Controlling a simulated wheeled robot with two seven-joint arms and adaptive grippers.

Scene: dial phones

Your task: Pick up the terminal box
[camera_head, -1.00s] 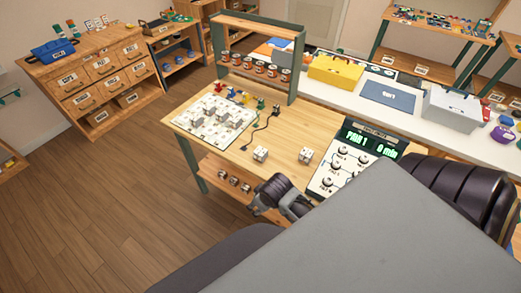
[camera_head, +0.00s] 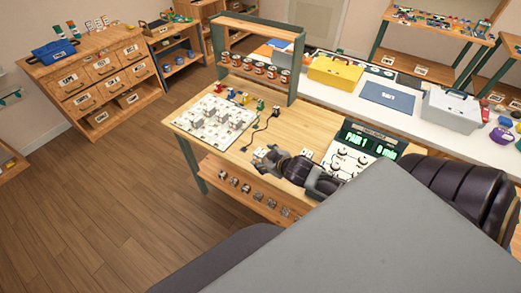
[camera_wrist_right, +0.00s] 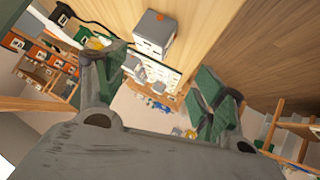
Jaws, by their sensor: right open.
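A small pale terminal box (camera_head: 259,153) sits on the wooden workbench, partly covered by my right gripper (camera_head: 270,160) in the head view. A similar box (camera_head: 307,153) just shows behind my right arm. In the right wrist view, a white box with a grey top (camera_wrist_right: 154,34) sits beyond the spread fingers of my right gripper (camera_wrist_right: 160,75). The gripper is open with nothing between its fingers. I cannot tell whether a finger touches the box. My left gripper is not in view.
A white board (camera_head: 207,133) with several small boxes lies at the bench's left. A black cable (camera_head: 262,130) lies behind the gripper. A panel with a green display (camera_head: 368,141) stands to the right. A shelf with cans (camera_head: 248,70) rises at the back.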

